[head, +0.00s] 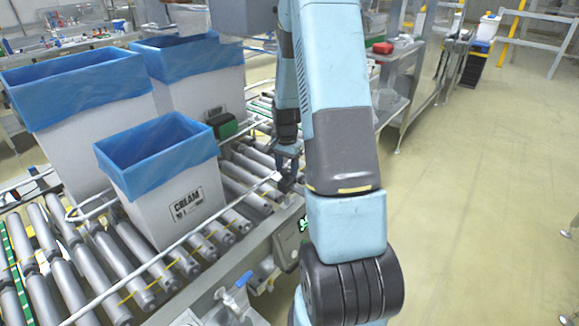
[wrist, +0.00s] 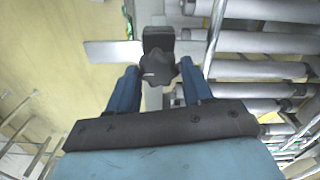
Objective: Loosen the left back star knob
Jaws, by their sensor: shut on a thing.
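The dark star knob (wrist: 158,69) sits between the two blue fingertips of my gripper (wrist: 159,73) in the wrist view, with a dark block behind it. My gripper is shut on this knob. In the head view my gripper (head: 287,158) reaches down at the right edge of the roller conveyor, beside the guide rail. The knob is small and mostly hidden by the fingers there. I cannot tell how far it is turned.
A white box marked CREAM (head: 178,205) with a blue liner stands on the conveyor rollers (head: 130,250), left of my gripper. Taller lined boxes stand behind it. The floor (head: 470,210) at right is clear.

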